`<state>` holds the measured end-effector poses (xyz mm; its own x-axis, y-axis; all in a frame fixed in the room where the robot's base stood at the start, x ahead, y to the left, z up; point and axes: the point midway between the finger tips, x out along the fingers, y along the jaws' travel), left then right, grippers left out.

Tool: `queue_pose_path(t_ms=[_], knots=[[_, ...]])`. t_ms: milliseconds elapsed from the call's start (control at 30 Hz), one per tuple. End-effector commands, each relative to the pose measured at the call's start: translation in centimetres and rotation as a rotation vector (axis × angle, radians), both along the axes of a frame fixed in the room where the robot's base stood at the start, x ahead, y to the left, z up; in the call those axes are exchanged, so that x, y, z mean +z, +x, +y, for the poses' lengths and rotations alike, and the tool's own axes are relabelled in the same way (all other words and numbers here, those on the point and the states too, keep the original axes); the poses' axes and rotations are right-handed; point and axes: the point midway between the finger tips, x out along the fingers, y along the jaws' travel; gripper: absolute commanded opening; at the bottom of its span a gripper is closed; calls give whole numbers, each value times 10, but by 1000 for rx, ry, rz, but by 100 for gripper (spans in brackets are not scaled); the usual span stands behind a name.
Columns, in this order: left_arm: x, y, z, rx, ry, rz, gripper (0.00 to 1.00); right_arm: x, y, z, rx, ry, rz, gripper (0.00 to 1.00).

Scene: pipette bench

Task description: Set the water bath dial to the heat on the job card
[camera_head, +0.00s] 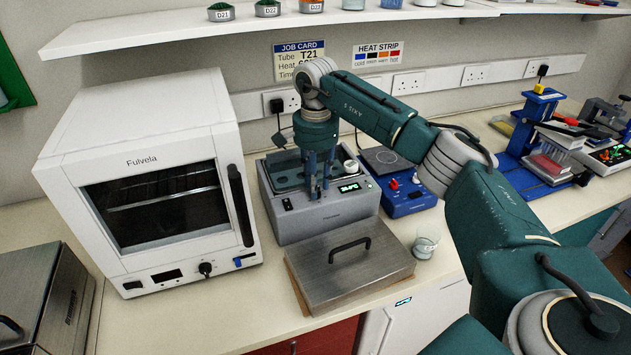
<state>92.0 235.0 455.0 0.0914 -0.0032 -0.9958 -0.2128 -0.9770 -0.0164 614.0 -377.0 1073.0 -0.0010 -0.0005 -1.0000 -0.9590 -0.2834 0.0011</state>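The water bath (320,222) is a grey box with an open basin and a lit green display (349,188) on its front panel. My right gripper (319,192) points down over this panel, left of the display. Its two dark blue fingers stand a little apart, with the tips at the panel. No dial shows clearly there; the fingers cover that spot, so I cannot tell if they hold it. The heat strip (378,54) runs cold to hot. My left gripper is out of view.
A white oven (150,180) stands left of the bath. A metal lid (350,265) with a black handle lies in front. A blue hotplate (405,198) with a red knob is right of it, and a glass beaker (426,243) stands nearby. A shelf (200,32) runs above.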

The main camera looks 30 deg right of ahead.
Motion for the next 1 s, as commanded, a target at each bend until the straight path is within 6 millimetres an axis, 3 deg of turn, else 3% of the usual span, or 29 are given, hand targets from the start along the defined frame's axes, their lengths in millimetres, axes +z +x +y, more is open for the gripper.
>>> queue_pose_path(t_ms=[167,433,600,1000], knots=[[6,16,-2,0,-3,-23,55,-11,0,0,0,1,0,29],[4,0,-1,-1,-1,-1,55,-13,0,0,1,1,-1,29],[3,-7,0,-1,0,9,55,-13,0,0,1,1,0,0],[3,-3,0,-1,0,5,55,-12,0,0,-58,0,-1,0]])
